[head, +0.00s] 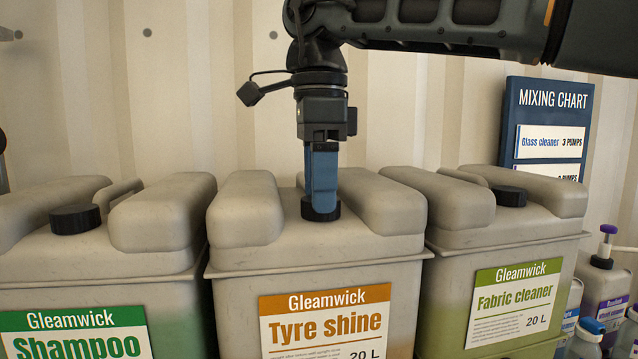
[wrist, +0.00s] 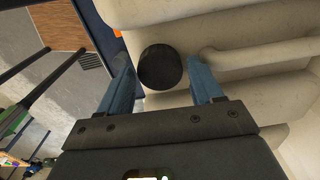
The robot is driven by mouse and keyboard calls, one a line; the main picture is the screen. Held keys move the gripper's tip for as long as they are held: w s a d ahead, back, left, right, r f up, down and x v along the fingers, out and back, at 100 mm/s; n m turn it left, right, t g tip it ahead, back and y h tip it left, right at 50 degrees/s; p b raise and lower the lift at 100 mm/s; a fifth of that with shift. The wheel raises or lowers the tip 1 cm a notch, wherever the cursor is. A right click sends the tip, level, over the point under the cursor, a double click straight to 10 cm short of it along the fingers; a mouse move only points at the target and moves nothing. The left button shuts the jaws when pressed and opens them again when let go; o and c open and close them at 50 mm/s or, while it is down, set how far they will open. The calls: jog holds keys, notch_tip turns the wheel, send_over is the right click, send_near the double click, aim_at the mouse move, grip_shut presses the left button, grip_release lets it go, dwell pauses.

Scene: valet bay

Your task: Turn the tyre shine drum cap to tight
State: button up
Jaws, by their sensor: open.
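The tyre shine drum (head: 250,272) is a pale jerrycan with an orange label, in the middle of the head view. Its black cap (head: 321,209) sits on top in the recess between the raised shoulders. My gripper (head: 322,210) points straight down over the cap, its blue fingers in front of part of it. In the wrist view the cap (wrist: 160,67) lies between the two blue fingers of my gripper (wrist: 165,85), with a gap on each side. The fingers are open. How tight the cap is cannot be told.
The shampoo drum (head: 110,262) stands close on the left and the fabric cleaner drum (head: 505,255) close on the right. A blue mixing chart (head: 548,100) is at the wall behind. Small bottles (head: 603,275) stand at the far right.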

jog(key=shift+f, duration=0.35)
jog(key=shift+c, duration=0.4)
jog(key=c, duration=0.7)
